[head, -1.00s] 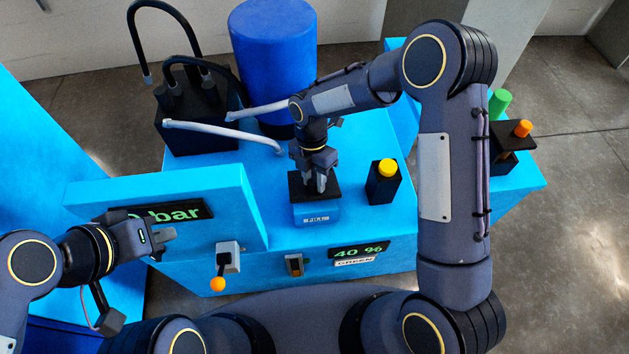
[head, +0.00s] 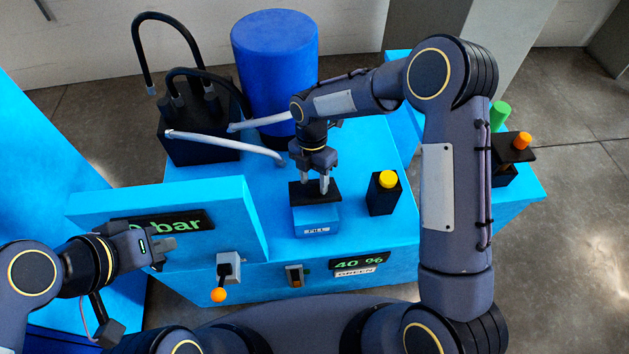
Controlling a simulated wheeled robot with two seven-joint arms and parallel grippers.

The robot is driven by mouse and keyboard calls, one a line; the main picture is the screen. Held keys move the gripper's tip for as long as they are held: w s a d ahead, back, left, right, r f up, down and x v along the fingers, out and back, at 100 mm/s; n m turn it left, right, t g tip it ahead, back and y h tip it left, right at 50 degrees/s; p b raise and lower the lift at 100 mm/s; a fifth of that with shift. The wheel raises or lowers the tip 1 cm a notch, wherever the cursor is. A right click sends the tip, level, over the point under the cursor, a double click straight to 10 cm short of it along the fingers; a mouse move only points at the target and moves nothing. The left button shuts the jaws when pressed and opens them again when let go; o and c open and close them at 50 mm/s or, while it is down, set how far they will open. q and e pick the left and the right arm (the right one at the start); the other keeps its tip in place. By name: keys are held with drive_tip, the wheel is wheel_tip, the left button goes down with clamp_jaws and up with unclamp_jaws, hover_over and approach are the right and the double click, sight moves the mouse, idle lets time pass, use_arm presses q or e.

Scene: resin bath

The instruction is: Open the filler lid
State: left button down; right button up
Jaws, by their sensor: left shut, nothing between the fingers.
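A small blue box (head: 316,219) with pale lettering stands on the light-blue machine top. A flat black lid-like plate (head: 300,194) lies on top of it and looks closed; I cannot tell for sure that this is the filler lid. My left gripper (head: 174,247) is shut and empty in front of the "bar" display panel at the left.
A black block with a yellow button (head: 388,179) stands right of the box. A blue drum (head: 275,65) and grey pipes (head: 225,144) are behind. An orange-knobbed lever (head: 219,294) and a switch (head: 295,276) are on the front. A "40 %" display (head: 360,263) is beside them.

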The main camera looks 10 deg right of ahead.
drive_tip(key=shift+o, duration=0.4)
drive_tip(key=shift+w+f, duration=0.1)
drive_tip(key=v, duration=0.7)
drive_tip(key=shift+r, duration=0.4)
